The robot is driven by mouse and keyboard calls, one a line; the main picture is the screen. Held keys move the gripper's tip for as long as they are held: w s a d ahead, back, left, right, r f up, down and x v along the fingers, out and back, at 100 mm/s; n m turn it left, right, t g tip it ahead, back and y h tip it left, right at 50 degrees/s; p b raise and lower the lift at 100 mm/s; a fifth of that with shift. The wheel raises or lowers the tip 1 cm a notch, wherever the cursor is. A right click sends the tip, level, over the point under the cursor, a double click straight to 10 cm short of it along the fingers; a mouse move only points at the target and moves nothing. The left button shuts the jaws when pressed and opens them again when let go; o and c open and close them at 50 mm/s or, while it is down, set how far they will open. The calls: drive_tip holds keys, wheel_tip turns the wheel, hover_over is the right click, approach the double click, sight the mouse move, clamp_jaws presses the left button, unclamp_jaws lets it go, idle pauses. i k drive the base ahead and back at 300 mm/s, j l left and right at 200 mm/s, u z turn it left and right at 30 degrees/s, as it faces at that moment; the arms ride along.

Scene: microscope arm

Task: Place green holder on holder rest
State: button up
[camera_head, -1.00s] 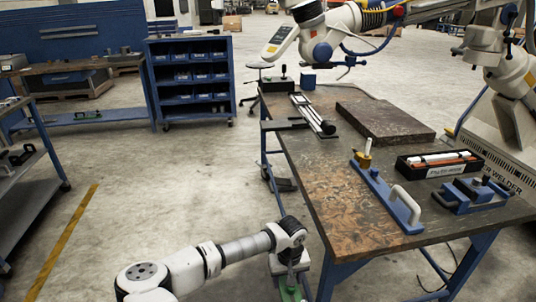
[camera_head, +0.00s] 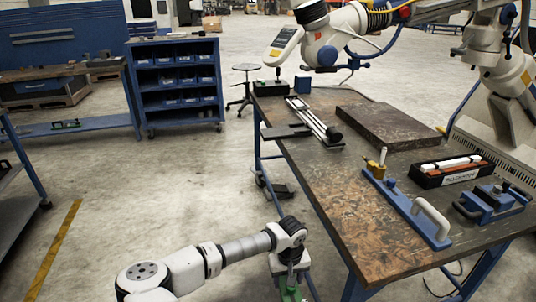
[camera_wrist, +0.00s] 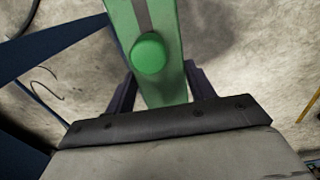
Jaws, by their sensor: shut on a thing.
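My gripper (camera_head: 290,278) is low at the bottom of the head view, left of the workbench's near end and beside its edge. It is shut on the green holder (camera_head: 291,294), of which only a small part shows there. In the wrist view the green holder (camera_wrist: 158,22) is a long flat green piece with a round green knob and a grey strip. It stands between the two dark fingers of my gripper (camera_wrist: 162,88). Its far end is cut off by the picture's top edge. I cannot tell which thing is the holder rest.
The workbench (camera_head: 345,215) carries a blue fixture with a white handle (camera_head: 432,221), a black box of white rods (camera_head: 452,170), a blue clamp (camera_head: 492,203) and a dark slab (camera_head: 385,125). A white robot arm (camera_head: 325,40) overhangs its back.

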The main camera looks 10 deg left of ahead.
sight(274, 132)
drive_tip(key=i+j+z, duration=0.1)
drive_tip(key=j, duration=0.25)
drive_tip(key=i+j, duration=0.15)
drive_tip(key=j, duration=0.25)
drive_tip(key=i+j+z, duration=0.15)
drive_tip(key=j, duration=0.2)
drive_tip(key=i+j+z, duration=0.1)
drive_tip(key=j, duration=0.3)
drive_tip(key=i+j, duration=0.1)
drive_tip(key=j, duration=0.3)
drive_tip(key=z, duration=0.05)
